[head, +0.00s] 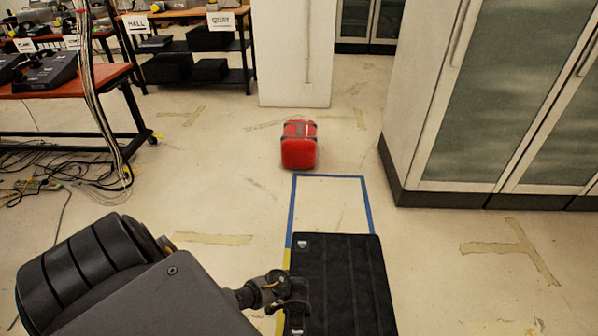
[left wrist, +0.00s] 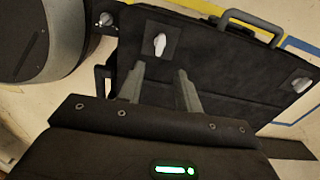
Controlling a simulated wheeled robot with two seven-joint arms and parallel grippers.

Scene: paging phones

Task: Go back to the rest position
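My left arm reaches in from the lower left of the head view, and its dark end lies by the left edge of a black flat case (head: 345,275). In the left wrist view my left gripper (left wrist: 161,72) has its two grey fingers apart with nothing seen between them. The black case (left wrist: 215,62) lies beyond the fingertips, with a grey handle (left wrist: 255,22) and pale latches. I cannot tell whether the fingers touch it. My right gripper is in neither view.
A red case (head: 299,146) stands on the floor ahead, beyond a blue tape outline (head: 330,177). Grey-green cabinets (head: 490,110) stand at the right. An orange-topped desk (head: 75,82) with phones and floor cables is at the left. The floor between is mostly clear.

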